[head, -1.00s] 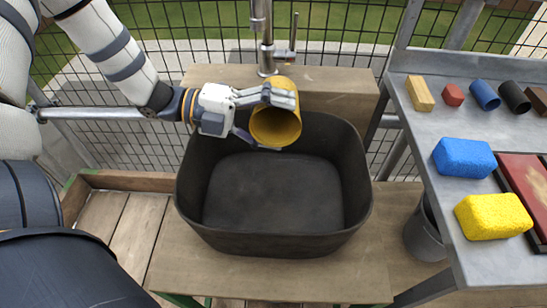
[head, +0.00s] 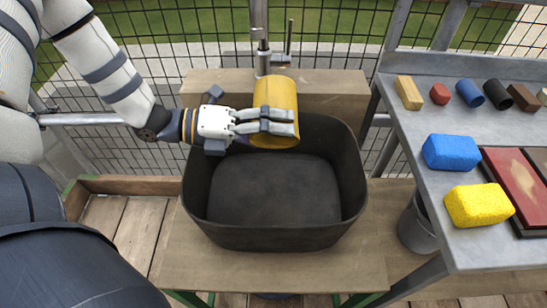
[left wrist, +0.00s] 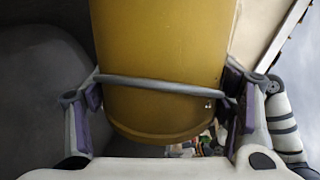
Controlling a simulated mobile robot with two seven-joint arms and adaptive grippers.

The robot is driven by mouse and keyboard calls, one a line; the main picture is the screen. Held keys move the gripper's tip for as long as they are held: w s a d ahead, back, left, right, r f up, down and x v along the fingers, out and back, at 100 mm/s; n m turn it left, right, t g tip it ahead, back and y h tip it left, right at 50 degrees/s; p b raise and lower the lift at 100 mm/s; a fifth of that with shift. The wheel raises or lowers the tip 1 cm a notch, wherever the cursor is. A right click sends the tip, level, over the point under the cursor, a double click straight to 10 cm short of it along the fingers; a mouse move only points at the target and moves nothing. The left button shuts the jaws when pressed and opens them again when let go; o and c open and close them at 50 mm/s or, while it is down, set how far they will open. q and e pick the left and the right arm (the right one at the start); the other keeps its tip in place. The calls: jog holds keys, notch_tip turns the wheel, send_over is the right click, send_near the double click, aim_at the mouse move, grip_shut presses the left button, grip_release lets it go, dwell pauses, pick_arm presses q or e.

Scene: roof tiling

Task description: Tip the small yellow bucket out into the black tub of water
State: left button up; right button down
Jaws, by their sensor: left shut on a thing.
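The small yellow bucket (head: 275,95) is above the back part of the black tub (head: 205,228). My left gripper (head: 268,126) is shut around its side. The bucket's plain curved side faces the head camera and its mouth is hidden. In the left wrist view the yellow wall (left wrist: 160,50) fills the space between the fingers, and a thin grey bar crosses it. The tub's inside looks dark, and I cannot make out a water surface. No falling contents show. My right gripper is not in view.
A metal tap (head: 262,45) stands behind the bucket on a wooden block (head: 335,90). To the right, a grey shelf (head: 420,150) holds a blue sponge (head: 450,152), a yellow sponge (head: 478,205) and several small blocks and tubes. A grey bucket (head: 415,230) is below it.

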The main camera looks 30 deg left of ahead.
pick_arm(q)
jog(key=m, duration=0.1)
jog(key=s+m+t, duration=0.1)
jog(key=m, duration=0.1)
jog(key=s+d+m, duration=0.1)
jog(key=m, duration=0.1)
jog(key=shift+d+f, duration=0.1)
jog(key=shift+f, duration=0.15)
dwell(0.8)
